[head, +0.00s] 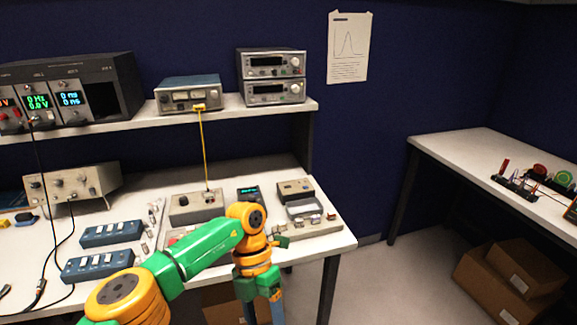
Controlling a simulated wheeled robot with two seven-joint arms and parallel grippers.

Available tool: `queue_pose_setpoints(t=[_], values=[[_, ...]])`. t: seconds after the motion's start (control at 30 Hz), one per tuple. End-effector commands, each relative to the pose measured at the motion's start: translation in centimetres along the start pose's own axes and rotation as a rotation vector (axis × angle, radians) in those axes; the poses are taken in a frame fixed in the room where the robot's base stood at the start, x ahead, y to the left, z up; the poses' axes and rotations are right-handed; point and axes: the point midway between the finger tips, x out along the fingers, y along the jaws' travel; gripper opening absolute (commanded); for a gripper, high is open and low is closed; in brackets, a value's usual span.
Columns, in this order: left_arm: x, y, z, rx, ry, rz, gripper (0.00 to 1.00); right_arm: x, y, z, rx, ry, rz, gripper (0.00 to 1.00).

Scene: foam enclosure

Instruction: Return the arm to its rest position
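My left arm, orange and green, comes in from the bottom left. It reaches over the front of the workbench (338,243) and bends down at its orange joint. Its wrist hangs in front of the bench's front edge. My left gripper (263,312) is at the bottom edge of the head view, partly cut off, pointing down. Whether its fingers are open or shut is not clear, and I see no object held. My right arm and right gripper are not in view.
Blue switch boxes (98,268), a grey box (196,207) with a yellow cable and small parts lie on the bench near my arm. A shelf (222,113) above carries instruments. Cardboard boxes (510,280) stand under the right table (470,150). Floor between the tables is clear.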

Motion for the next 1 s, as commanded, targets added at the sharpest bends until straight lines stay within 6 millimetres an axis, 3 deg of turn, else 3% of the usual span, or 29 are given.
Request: queue_pose_setpoints(t=[0.23, 0.3, 0.37, 0.43, 0.5, 0.57, 0.63, 0.7, 0.8, 0.97, 1.0], values=[[4.1, -7.4, 3.8, -0.036, -0.147, -0.507, 0.66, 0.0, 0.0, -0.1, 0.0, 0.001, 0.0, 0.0], [4.6, -10.1, 5.9, -0.138, -0.235, -0.771, 0.66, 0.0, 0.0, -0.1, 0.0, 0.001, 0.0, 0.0], [4.3, -11.1, 8.4, -0.308, -0.337, -1.032, 0.66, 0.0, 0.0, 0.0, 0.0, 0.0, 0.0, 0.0], [4.8, -8.5, 11.7, -0.655, -0.474, -1.333, 0.66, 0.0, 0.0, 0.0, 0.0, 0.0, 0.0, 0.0], [7.3, -3.2, 13.3, -1.04, -0.586, -1.508, 0.66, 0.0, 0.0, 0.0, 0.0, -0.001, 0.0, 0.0], [10.4, 1.1, 13.1, -1.319, -0.644, -1.568, 0.66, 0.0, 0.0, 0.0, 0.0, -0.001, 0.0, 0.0], [14.7, 5.4, 11.7, -1.613, -0.689, -1.582, 0.66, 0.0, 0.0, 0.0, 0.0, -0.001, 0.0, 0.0], [19.2, 8.9, 9.3, -1.886, -0.714, -1.557, 0.66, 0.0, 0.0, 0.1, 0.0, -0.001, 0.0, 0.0], [25.8, 12.4, 4.6, -2.247, -0.725, -1.465, 0.66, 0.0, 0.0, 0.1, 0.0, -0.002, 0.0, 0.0], [35.5, 14.8, -5.2, -2.764, -0.691, -1.212, 0.66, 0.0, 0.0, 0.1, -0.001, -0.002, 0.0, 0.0], [37.5, 14.9, -7.8, 2.834, 0.664, 1.12, 0.66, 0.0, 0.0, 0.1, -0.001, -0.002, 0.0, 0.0]])
